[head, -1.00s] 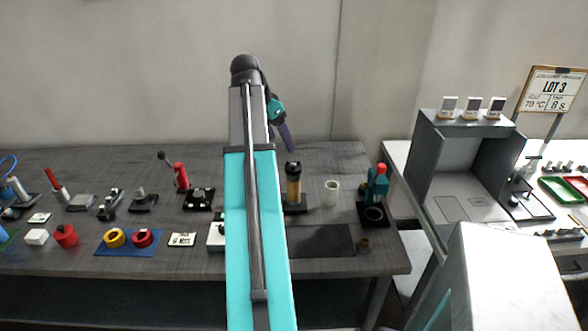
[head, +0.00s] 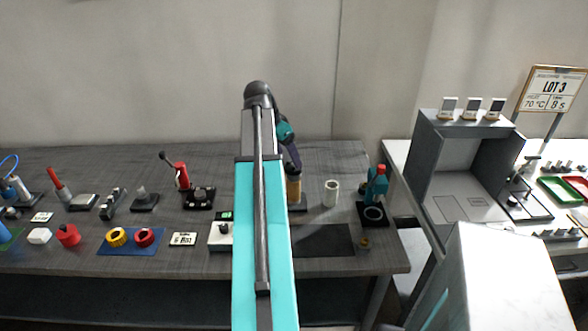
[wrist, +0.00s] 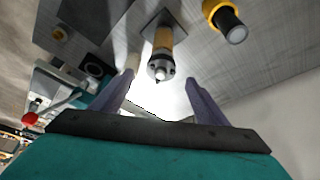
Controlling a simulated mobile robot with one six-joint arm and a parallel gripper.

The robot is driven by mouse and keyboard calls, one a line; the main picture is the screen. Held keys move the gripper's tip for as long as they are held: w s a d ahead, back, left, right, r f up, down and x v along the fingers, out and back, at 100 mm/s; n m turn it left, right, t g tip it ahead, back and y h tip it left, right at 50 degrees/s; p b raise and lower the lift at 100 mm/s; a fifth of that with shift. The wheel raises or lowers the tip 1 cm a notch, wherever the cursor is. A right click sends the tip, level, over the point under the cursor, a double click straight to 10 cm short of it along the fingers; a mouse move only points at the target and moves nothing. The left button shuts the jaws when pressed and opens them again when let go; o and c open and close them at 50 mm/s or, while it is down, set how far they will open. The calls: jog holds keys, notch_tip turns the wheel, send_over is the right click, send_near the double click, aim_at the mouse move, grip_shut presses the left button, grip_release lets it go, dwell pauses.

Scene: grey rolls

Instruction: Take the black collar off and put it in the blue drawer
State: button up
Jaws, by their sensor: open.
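The black collar (wrist: 160,66) shows in the wrist view as a dark ring at the end of a tan post (wrist: 162,40), with a small pin at its centre. My gripper (wrist: 160,79) is open, its two purple fingers spread on either side of the line to the collar; I see no contact. In the head view my gripper (head: 293,158) is right above the tan post (head: 293,188) and hides the collar. I cannot make out a blue drawer in either view.
A white cylinder (head: 331,193) and a teal device with a red top (head: 376,186) stand right of the post. A black mat (head: 322,241) lies in front. A yellow-and-black part (wrist: 228,20) is near the post in the wrist view. A blue mat (head: 130,249) holds rings.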

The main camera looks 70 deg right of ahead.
aim_at(291, 165)
jog(key=shift+p+x, duration=1)
jog(key=shift+x, duration=1.6)
jog(key=shift+w, duration=0.15)
jog(key=c, duration=1.4)
jog(key=shift+o, duration=0.2)
jog(key=shift+r, duration=0.1)
